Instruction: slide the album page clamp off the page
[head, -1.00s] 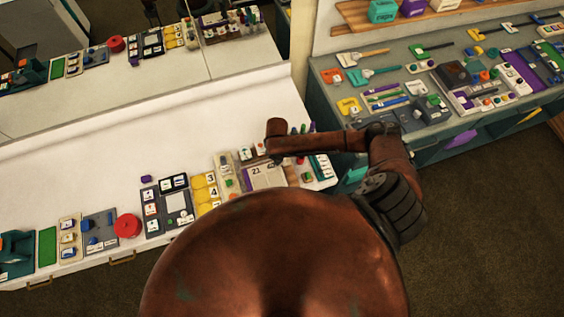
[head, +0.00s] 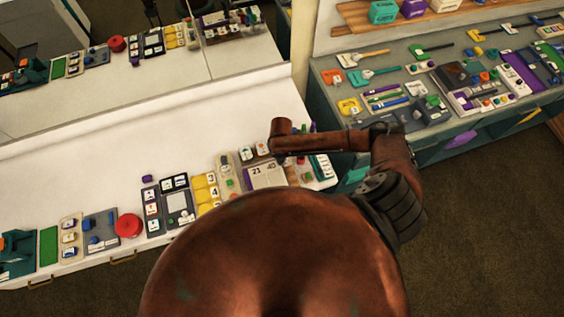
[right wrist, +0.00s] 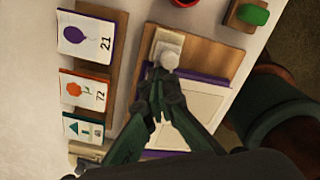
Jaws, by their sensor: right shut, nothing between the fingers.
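The album page (right wrist: 205,101) is a pale sheet with a purple border on a wooden board (right wrist: 213,62) in the right wrist view. The album page clamp (right wrist: 165,43) looks like a stepped cream block with a round pale knob, at the page's upper edge. My right gripper (right wrist: 162,78) is shut and empty, its fingertips close to the knob. I cannot tell whether they touch it. The fingers and wrist hide part of the page. In the head view my right forearm reaches over the counter, and the clamp is too small to make out. My left gripper is not in view.
Picture cards (right wrist: 86,35) stand in a row left of the gripper in the right wrist view. A green block (right wrist: 252,14) lies at the upper right.

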